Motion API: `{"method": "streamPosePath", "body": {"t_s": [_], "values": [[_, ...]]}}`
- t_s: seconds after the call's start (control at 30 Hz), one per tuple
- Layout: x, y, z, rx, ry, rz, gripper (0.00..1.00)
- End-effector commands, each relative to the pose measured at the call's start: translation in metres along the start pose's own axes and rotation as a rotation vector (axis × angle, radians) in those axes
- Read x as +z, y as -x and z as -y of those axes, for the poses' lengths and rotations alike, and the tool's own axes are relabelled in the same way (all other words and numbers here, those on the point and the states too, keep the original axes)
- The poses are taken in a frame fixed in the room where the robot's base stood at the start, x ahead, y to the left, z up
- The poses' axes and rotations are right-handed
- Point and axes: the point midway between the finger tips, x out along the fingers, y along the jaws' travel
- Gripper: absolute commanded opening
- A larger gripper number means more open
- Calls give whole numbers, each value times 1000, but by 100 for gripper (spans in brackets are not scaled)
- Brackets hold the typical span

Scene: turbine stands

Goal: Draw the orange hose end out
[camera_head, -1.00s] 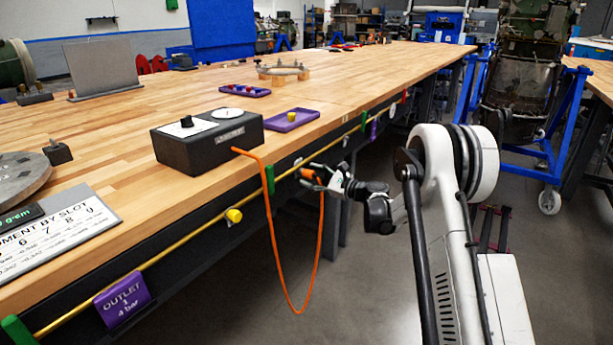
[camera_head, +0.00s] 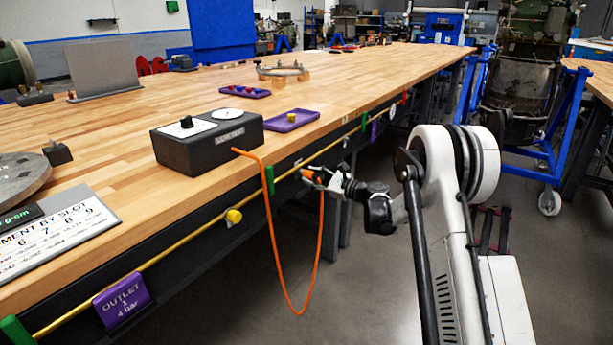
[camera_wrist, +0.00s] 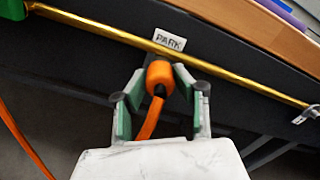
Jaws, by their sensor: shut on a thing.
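The orange hose (camera_head: 288,290) leaves the black box on the bench, hangs in a loop below the front edge and rises to its end. The hose end (camera_wrist: 158,76) is a thick orange collar, in front of the bench rail below a PARK label (camera_wrist: 170,39). My gripper (camera_wrist: 160,92) is shut on it, one green-padded finger on each side. In the head view, my gripper (camera_head: 320,180) is at the bench's front edge. How the hose end sits in its parking place is hidden behind the collar.
A yellow pipe (camera_head: 180,252) runs along the bench front, close to my gripper. A black gauge box (camera_head: 207,150) stands on the bench edge, with a purple tray (camera_head: 291,121) behind it. A purple outlet sign (camera_head: 122,298) hangs at lower left. The floor below the hose loop is clear.

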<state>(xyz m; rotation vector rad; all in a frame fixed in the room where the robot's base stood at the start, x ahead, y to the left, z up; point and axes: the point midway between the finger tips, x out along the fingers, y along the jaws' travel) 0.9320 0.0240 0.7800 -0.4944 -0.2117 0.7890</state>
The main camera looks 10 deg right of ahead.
Motion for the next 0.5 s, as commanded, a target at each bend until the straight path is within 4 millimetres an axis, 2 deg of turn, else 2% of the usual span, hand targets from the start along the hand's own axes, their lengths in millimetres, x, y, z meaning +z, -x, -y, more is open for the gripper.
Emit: {"method": "streamPosePath", "body": {"t_s": [0.5], "values": [[0, 6, 0, 0, 0, 0, 0]]}}
